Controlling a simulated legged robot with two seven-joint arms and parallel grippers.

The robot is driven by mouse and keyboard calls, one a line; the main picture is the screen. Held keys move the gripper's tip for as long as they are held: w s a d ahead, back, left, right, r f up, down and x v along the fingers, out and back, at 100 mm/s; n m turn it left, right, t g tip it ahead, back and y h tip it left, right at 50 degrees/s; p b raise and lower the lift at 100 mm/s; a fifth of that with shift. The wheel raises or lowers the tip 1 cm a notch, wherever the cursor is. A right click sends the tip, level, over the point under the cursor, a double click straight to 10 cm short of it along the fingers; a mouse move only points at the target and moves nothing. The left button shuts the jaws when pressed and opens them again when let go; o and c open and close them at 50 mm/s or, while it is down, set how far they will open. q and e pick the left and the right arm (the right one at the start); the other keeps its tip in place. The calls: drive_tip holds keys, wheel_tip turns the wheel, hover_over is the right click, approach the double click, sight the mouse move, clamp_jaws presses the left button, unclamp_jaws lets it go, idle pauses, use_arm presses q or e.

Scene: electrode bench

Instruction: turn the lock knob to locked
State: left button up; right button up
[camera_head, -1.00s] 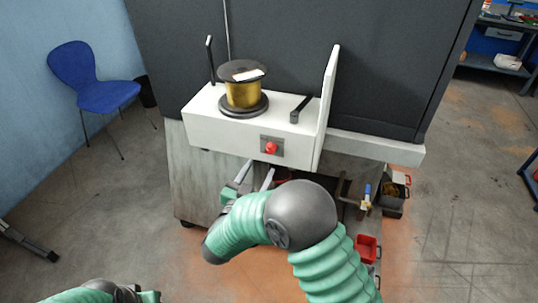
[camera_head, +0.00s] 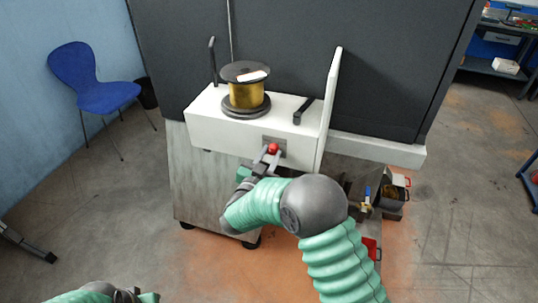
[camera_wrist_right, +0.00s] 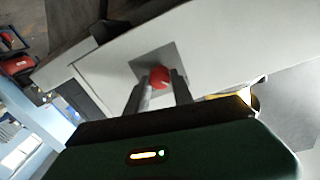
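The red lock knob (camera_head: 273,148) sits on a grey plate (camera_head: 282,142) on the front face of the white bench unit (camera_head: 222,131). In the right wrist view the knob (camera_wrist_right: 160,77) lies between the tips of my right gripper's two fingers. My right gripper (camera_head: 267,156) is open, with one finger on each side of the knob; I cannot tell whether either finger touches it. My left gripper (camera_head: 138,296) is at the bottom left edge, far from the knob, and mostly cut off.
A gold wire spool (camera_head: 245,94) stands on top of the unit. A dark handle (camera_head: 303,111) and an upright white panel (camera_head: 329,100) are to its right. Red bins (camera_head: 370,248) sit low at the right. A blue chair (camera_head: 95,83) stands at the left.

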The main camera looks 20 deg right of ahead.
drive_tip(key=shift+d+r, duration=0.1)
drive_tip(key=shift+d, duration=0.05)
clamp_jaws()
drive_tip(key=shift+w, duration=0.1)
drive_tip(key=shift+m+b, duration=0.3)
drive_tip(key=shift+m, duration=0.1)
drive_tip(key=m+b, duration=0.3)
drive_tip(key=m, duration=0.1)
drive_tip(key=m+b, duration=0.3)
drive_tip(key=m, duration=0.1)
drive_tip(key=m+b, duration=0.6)
drive_tip(key=shift+f+y, duration=0.2)
drive_tip(key=shift+y, duration=0.2)
drive_tip(key=shift+r+m+b, duration=0.15)
drive_tip(key=shift+m+b, duration=1.25)
drive_tip(key=shift+b, duration=0.3)
